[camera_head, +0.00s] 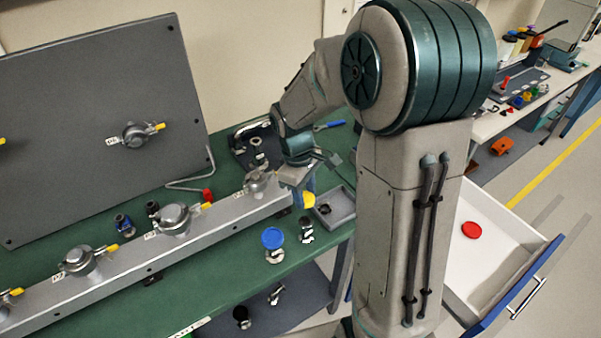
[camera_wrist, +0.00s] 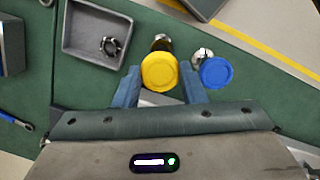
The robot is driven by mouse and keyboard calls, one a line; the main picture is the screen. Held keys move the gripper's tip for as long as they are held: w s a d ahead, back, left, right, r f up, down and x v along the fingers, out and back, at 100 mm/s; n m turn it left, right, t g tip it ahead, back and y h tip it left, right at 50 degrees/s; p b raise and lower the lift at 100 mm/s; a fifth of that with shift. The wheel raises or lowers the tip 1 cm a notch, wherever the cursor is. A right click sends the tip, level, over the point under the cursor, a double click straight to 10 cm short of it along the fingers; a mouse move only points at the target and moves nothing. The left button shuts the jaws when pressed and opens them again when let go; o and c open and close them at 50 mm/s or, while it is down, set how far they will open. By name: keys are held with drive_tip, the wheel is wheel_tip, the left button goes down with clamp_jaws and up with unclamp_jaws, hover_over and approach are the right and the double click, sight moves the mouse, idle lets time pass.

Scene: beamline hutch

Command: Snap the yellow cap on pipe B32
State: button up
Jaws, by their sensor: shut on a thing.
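The yellow cap (camera_wrist: 159,71) is between the blue fingers of my gripper (camera_wrist: 160,84), which is shut on it. In the head view the yellow cap (camera_head: 308,201) shows just below my gripper (camera_head: 305,188), over the green bench near its front edge. A short metal pipe stub (camera_head: 306,230) stands just in front of it, apart in the picture. In the wrist view this stub (camera_wrist: 161,43) shows partly behind the cap. A blue cap (camera_head: 272,238) sits on a neighbouring metal stub; it also shows in the wrist view (camera_wrist: 215,71). I cannot read the label B32 on either stub.
A grey tray (camera_head: 340,210) holding a dark ring clamp stands right of the gripper. A metal rail (camera_head: 140,262) with several valves with yellow handles runs along the bench. A red cap (camera_head: 471,230) lies in an open white drawer (camera_head: 497,262) at right.

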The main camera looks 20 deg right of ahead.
sight(307, 222)
drive_tip(key=shift+s+f+b, duration=0.2)
drive_tip(key=shift+f+b, duration=0.4)
drive_tip(key=shift+f, duration=0.15)
drive_tip(key=shift+f+b, duration=2.1)
drive_tip(key=shift+f, duration=0.55)
drive_tip(key=shift+f+b, duration=0.4)
drive_tip(key=shift+f, duration=0.2)
drive_tip(key=o, duration=1)
drive_tip(key=shift+r, duration=0.1)
drive_tip(key=r, duration=0.4)
drive_tip(key=w+a+r, duration=0.1)
drive_tip(key=r, duration=0.4)
drive_tip(key=r+b, duration=0.1)
drive_tip(key=r, duration=0.3)
drive_tip(key=shift+w+a+r, duration=0.15)
drive_tip(key=shift+r, duration=0.15)
